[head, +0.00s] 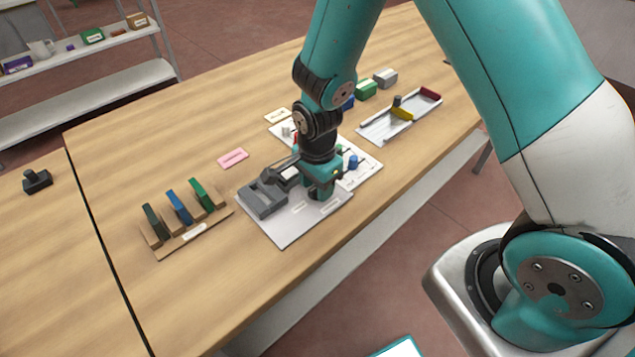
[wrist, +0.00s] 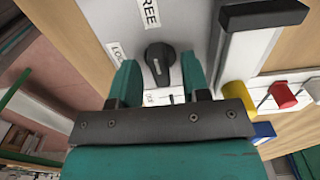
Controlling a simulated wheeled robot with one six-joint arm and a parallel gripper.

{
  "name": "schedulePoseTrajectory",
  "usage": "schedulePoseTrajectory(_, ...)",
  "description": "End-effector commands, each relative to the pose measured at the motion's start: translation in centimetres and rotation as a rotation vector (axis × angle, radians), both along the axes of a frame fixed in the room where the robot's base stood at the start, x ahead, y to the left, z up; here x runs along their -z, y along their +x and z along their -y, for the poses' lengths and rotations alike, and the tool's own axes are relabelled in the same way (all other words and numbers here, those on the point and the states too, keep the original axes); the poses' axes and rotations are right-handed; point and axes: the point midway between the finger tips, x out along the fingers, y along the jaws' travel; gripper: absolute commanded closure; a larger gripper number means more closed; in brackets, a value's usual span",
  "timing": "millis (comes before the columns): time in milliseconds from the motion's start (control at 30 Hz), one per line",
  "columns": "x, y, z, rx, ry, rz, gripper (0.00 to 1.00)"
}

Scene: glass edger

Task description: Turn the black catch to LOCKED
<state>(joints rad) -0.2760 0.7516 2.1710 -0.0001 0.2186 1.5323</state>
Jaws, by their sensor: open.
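The black catch (wrist: 158,60) sits on a light grey plate (wrist: 190,25) in the wrist view, with a small white mark on its face. A label reading FREE (wrist: 150,12) is above it, and a partly hidden label starting "LO" (wrist: 115,52) is at its left. My gripper (wrist: 160,72) is open, one finger on each side of the catch's lower part; I cannot tell whether either touches it. In the head view my gripper (head: 320,193) is low over the grey plate (head: 292,228), and the catch is hidden there.
A dark grey block-like fixture (head: 262,200) stands on the plate close to my gripper. A white panel with coloured knobs (head: 368,172) adjoins behind. A wooden rack (head: 190,232) with upright pieces is left, a tray (head: 375,130) at back right. The front table strip is clear.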

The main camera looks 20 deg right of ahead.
Motion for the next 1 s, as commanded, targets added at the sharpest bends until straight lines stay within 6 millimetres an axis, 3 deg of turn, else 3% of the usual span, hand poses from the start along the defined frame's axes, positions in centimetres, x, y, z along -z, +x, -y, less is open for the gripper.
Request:
schedulePoseTrajectory(267, 0.10, 0.00, 0.00, 0.000, 0.000, 0.000, 0.60)
schedulePoseTrajectory(433, 0.08, 0.00, 0.00, 0.000, 0.000, 0.000, 0.99)
schedulePoseTrajectory(767, 0.05, 0.00, 0.01, -0.023, 0.000, 0.000, 1.00)
schedulePoseTrajectory(1000, 0.02, 0.03, -0.01, -0.139, 0.000, 0.000, 1.00)
